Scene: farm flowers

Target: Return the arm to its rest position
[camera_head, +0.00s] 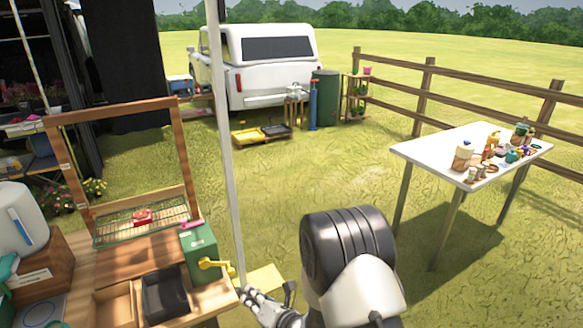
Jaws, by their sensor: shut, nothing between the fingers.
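My gripper (252,294) shows at the bottom centre, with its metal fingers shut and empty. It is just right of the wooden workbench (208,299), in front of a yellow surface (262,282). I cannot tell whether it touches anything. My arm's large black and white joint rises to the right of the gripper and hides the ground behind it.
On the bench are a green box (199,250) with a yellow crank, a black tray (165,293), and a red item (142,217) on a green rack. A pale pole (226,150) stands close behind my gripper. A white table (430,152) with bottles stands right; grass lies between.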

